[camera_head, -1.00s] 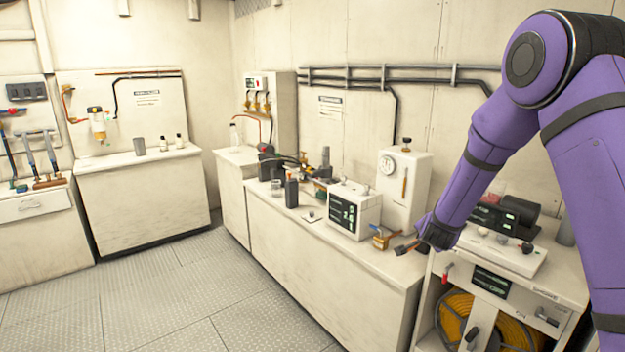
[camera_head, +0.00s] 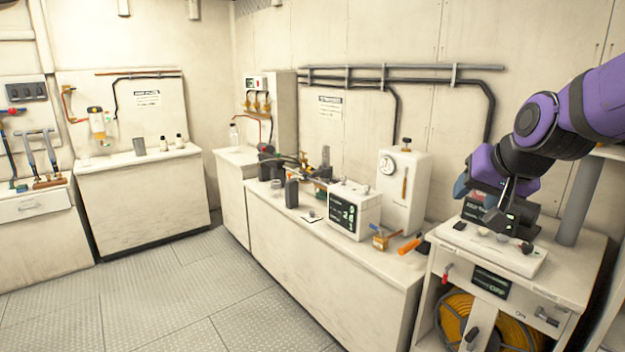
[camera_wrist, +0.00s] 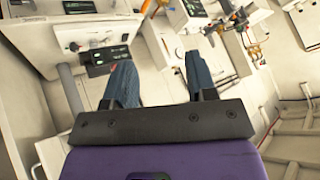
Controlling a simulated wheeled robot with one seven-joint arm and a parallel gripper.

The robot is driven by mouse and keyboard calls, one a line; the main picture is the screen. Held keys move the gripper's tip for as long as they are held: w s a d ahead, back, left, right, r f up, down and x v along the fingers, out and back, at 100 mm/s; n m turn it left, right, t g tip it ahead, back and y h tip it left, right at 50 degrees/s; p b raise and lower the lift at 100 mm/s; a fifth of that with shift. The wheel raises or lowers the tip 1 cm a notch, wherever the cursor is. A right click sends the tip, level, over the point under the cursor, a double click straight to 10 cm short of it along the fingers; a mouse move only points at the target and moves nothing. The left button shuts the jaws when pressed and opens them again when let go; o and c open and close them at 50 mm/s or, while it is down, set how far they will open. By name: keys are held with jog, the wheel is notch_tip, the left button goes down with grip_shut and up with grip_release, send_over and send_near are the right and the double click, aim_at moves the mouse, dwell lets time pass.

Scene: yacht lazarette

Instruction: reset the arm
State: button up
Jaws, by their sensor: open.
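My gripper (camera_head: 481,200) hangs at the right in the head view, in front of and above the white-topped cabinet (camera_head: 560,275). My purple arm comes in from the right edge and is bent. In the wrist view the two blue fingers of my gripper (camera_wrist: 158,66) stand wide apart with nothing between them. An orange-handled tool (camera_head: 408,246) lies on the right end of the long counter (camera_head: 330,275), apart from my gripper.
A white box with a green display (camera_head: 354,210) and a white gauge unit (camera_head: 404,190) stand on the long counter. A white panel with knobs (camera_head: 505,248) lies on the cabinet below my gripper. A grey post (camera_head: 579,200) rises close by. The floor (camera_head: 170,295) is clear.

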jog(key=s+d+n+g, duration=0.1)
jog(key=s, duration=0.9)
jog(key=s+r+n+g+h, duration=0.1)
jog(key=s+n, duration=0.1)
jog(key=s, duration=0.8)
jog(key=shift+s+d+r+n+g, duration=0.15)
jog(key=shift+d+r+n+g, duration=0.15)
jog(key=shift+d, duration=0.1)
